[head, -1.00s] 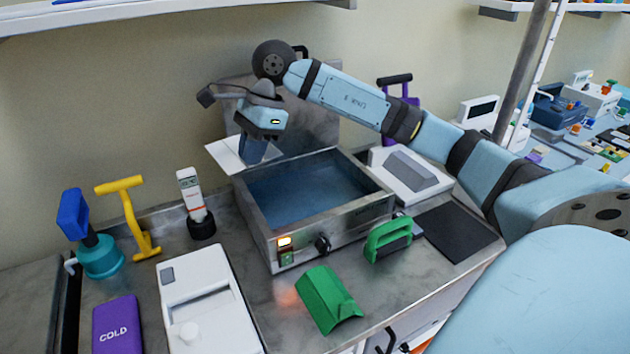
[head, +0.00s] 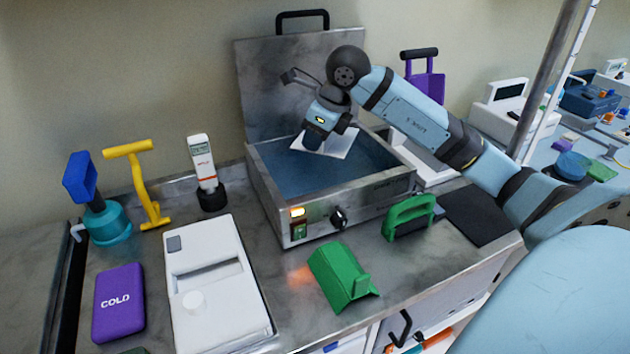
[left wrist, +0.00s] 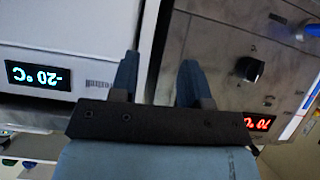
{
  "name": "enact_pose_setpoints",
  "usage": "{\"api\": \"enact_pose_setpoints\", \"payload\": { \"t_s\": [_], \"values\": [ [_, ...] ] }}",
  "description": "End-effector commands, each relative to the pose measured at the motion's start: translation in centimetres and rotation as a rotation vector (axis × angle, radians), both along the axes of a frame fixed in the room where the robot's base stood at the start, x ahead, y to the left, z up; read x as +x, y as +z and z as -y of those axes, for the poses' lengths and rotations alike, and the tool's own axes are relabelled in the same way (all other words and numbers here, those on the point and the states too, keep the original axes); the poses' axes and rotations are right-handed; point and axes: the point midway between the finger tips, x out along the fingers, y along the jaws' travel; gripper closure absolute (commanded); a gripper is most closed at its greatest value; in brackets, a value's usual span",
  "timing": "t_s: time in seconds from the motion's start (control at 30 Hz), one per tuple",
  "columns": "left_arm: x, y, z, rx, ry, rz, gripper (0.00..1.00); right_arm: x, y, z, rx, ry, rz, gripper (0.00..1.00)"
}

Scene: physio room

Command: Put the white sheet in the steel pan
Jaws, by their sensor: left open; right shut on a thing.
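The white sheet (head: 338,144) is held tilted over the steel pan (head: 268,205), inside the outline of its rim in the head view. I cannot tell whether the sheet touches the blue water (head: 290,184) in the pan. My right gripper (head: 314,140) is shut on the sheet's near left part and hides some of it. My left gripper (left wrist: 157,75) shows only in the left wrist view, with its two fingers apart and nothing between them. It faces cabinet fronts, away from the pan.
The pan's steel lid (head: 300,85) stands upright behind it. A green handled block (head: 409,217) and a green angled piece (head: 340,276) lie in front. A dark mat (head: 480,215) lies right.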

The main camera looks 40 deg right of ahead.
Motion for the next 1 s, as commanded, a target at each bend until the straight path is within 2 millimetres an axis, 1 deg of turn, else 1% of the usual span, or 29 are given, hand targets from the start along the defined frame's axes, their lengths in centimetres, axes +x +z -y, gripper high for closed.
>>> {"api": "enact_pose_setpoints", "payload": {
  "t_s": [0.03,0.1,0.23,0.47,0.6,0.7,1.0],
  "values": [
    [0.1,-0.1,0.0,-0.001,0.000,0.005,0.57,-0.1,-1.8,-0.1,0.003,0.000,-0.006,1.00],
    [0.1,-0.1,0.0,0.000,-0.001,0.008,0.57,-0.1,-3.4,-0.1,0.001,0.002,-0.005,1.00],
    [0.1,-0.2,0.0,0.003,-0.004,0.008,0.57,0.0,-5.5,0.0,0.002,0.001,-0.002,1.00],
    [0.0,-0.5,0.0,0.005,-0.005,0.007,0.57,0.0,-7.1,0.0,0.001,0.002,-0.001,1.00],
    [-0.1,-0.7,0.0,0.006,-0.007,0.007,0.57,0.0,-9.2,-0.1,0.002,0.002,-0.003,1.00],
    [-0.1,-0.7,0.1,0.005,-0.007,0.008,0.57,0.0,-10.2,0.0,0.001,0.002,-0.001,1.00],
    [-0.1,-0.7,0.1,0.003,-0.008,0.010,0.57,0.0,-10.4,0.0,-0.001,0.002,0.000,1.00]
  ]
}}
